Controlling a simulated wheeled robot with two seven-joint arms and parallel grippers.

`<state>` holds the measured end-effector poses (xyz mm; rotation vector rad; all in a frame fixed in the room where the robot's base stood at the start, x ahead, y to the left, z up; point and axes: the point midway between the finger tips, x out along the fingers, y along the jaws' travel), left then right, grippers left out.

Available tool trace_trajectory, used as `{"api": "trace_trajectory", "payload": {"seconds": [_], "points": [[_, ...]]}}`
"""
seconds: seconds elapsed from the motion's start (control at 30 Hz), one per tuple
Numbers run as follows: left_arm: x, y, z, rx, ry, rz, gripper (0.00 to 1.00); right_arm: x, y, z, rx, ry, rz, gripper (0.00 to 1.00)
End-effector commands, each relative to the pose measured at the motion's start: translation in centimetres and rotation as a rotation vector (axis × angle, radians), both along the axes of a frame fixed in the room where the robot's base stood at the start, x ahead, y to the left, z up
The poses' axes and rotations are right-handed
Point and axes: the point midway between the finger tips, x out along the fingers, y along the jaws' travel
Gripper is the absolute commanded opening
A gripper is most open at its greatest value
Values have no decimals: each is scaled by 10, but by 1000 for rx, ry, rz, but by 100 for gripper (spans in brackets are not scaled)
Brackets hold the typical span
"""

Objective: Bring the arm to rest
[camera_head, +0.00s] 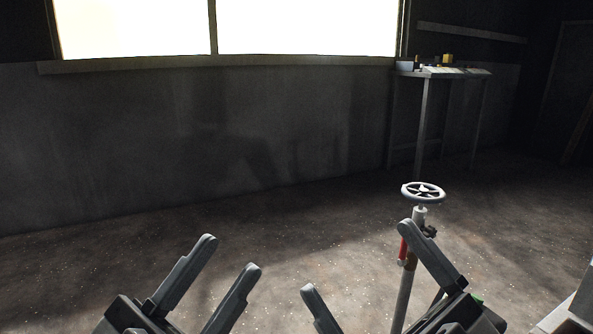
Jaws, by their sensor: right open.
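My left gripper (231,254) is at the bottom, left of the middle. Its two grey fingers stand apart with nothing between them. My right gripper (357,257) is at the bottom, right of the middle. Its fingers are wide apart and empty, with bare floor seen between them. The right finger overlaps part of a valve post in the picture; I cannot tell that they touch. My arms' links behind the grippers are mostly out of view.
A grey handwheel (423,192) tops an upright pipe (404,297) with a red part. A table (425,110) with small items stands at the back right by the wall (200,140) under a bright window. A pale object (583,300) is at the lower right. The middle floor is clear.

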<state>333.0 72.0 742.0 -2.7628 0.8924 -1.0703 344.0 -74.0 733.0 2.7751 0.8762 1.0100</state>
Motion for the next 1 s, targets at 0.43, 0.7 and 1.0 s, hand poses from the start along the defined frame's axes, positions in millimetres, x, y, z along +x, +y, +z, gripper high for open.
{"api": "trace_trajectory", "payload": {"seconds": [0.43,0.7,1.0], "points": [[46,20,29,69,459,153,36,34,-17,38,-47,424,-138,100],[36,42,18,133,855,256,36,24,-40,27,-110,818,-246,100],[-14,62,0,191,1212,329,36,-26,-60,9,-167,1177,-322,100]]}}
